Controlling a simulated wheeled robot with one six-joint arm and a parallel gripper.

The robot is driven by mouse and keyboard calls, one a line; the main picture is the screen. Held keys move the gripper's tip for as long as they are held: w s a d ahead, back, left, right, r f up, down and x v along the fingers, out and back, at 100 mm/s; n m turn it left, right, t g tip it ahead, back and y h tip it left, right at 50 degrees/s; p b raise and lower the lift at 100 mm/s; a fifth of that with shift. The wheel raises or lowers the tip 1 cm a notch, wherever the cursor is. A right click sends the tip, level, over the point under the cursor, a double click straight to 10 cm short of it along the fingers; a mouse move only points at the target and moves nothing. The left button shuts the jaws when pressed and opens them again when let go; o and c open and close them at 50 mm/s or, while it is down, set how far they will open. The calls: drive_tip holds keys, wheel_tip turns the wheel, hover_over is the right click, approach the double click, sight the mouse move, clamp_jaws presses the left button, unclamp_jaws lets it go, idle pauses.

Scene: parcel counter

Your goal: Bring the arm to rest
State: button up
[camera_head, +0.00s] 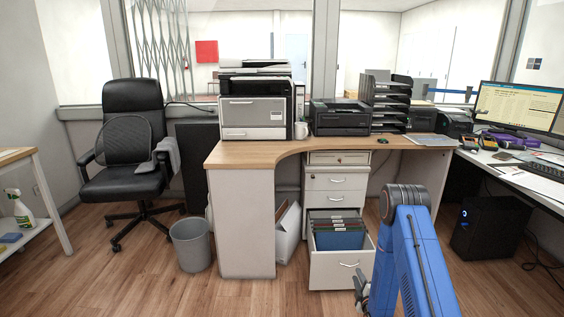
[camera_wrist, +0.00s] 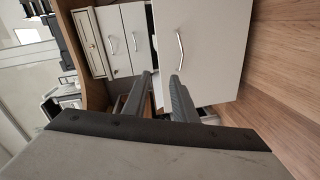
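My arm is blue and stands in the lower right of the head view. My gripper (camera_head: 361,287) is at the lower end of it, low in front of the desk's drawer unit, partly cut off by the frame edge. In the wrist view its two dark fingers (camera_wrist: 163,77) are apart with nothing held between them. They point toward the white drawer fronts. The bottom drawer (camera_head: 343,270) is pulled out and shows folders (camera_head: 339,238) inside. Its front and handle (camera_wrist: 180,50) are close beyond the fingertips in the wrist view; whether they touch is unclear.
The wooden desk (camera_head: 232,156) carries a printer, a smaller machine, a mug and paper trays. A grey bin (camera_head: 191,246) and a black office chair (camera_head: 124,188) are left. A black computer case (camera_head: 490,236) stands right. The floor in front is clear.

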drive_tip(key=s+a+r+m+g, duration=0.1)
drive_tip(key=s+r+m+g, duration=0.15)
drive_tip(key=r, duration=1.05)
drive_tip(key=s+a+r+m+g, duration=0.1)
drive_tip(key=r+m+g, duration=0.15)
drive_tip(key=r, duration=1.05)
drive_tip(key=s+a+r+m+g, duration=0.1)
drive_tip(key=s+r+m, duration=0.1)
drive_tip(key=s+r, duration=0.55)
drive_tip(key=s+a+r+m+g, duration=0.15)
drive_tip(key=s+r, duration=0.25)
drive_tip(key=s, duration=0.6)
drive_tip(key=s+r+m+g, duration=0.1)
drive_tip(key=s+r+m, duration=0.3)
drive_tip(key=s, duration=0.5)
drive_tip(key=s+a+r+m+g, duration=0.1)
drive_tip(key=s+r+m+g, duration=0.1)
drive_tip(key=s, duration=2.1)
drive_tip(key=shift+a+r+m+g, duration=0.15)
drive_tip(key=shift+r+m+g, duration=0.2)
drive_tip(key=shift+r+g, duration=0.3)
